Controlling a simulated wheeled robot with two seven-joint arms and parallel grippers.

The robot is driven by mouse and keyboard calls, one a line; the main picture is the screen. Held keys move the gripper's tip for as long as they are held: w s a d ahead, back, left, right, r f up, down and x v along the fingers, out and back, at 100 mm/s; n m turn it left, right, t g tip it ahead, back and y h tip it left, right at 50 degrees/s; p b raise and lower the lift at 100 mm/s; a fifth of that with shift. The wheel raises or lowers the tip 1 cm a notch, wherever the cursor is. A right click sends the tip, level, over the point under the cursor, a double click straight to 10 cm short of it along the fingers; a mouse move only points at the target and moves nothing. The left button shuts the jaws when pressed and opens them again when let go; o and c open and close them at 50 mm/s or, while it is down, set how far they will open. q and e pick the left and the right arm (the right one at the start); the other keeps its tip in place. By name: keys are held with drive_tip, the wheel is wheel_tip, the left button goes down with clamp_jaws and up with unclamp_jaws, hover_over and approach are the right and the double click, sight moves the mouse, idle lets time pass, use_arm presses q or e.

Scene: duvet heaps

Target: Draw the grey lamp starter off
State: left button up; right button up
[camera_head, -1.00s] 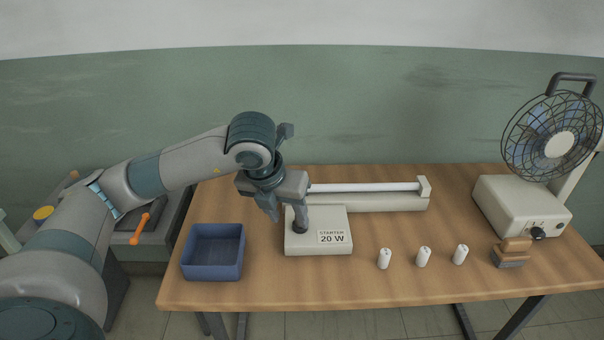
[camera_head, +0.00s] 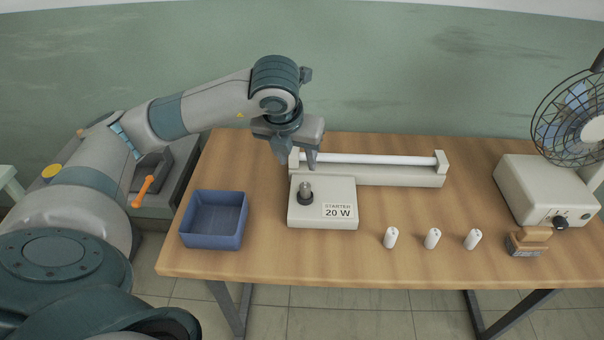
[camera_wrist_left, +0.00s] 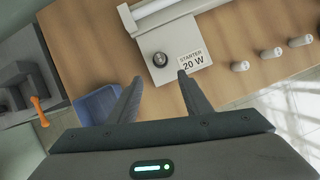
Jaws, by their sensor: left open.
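The grey lamp starter (camera_head: 305,189) stands upright in a round black socket (camera_head: 305,198) on the white box labelled "STARTER 20 W" (camera_head: 340,220). In the left wrist view the starter (camera_wrist_left: 159,59) shows from above, in its dark ring. My left gripper (camera_head: 296,162) is open and empty, above the starter and apart from it. In the left wrist view its two fingers (camera_wrist_left: 160,77) are spread, with the starter beyond the gap between their tips. My right gripper is in neither view.
A white tube lamp (camera_head: 375,160) lies behind the box. Three white starters (camera_head: 432,238) stand on the table to the right. A blue open tray (camera_head: 213,243) sits left.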

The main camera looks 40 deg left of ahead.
use_arm(q)
drive_tip(key=p, duration=0.1)
approach(305, 186)
drive_tip(key=p+x, duration=0.3)
drive_tip(key=x, duration=0.5)
drive_tip(key=shift+w+a+f, duration=0.1)
drive_tip(key=shift+f, duration=0.25)
drive_tip(key=shift+x, duration=0.75)
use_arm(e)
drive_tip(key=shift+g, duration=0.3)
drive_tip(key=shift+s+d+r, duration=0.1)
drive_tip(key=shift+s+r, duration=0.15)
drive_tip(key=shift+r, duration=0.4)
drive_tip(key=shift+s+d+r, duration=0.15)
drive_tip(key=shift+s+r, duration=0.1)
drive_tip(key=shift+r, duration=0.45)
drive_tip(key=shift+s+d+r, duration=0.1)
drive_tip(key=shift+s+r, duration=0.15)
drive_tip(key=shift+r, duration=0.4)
use_arm(q)
drive_tip(key=c, duration=1.1)
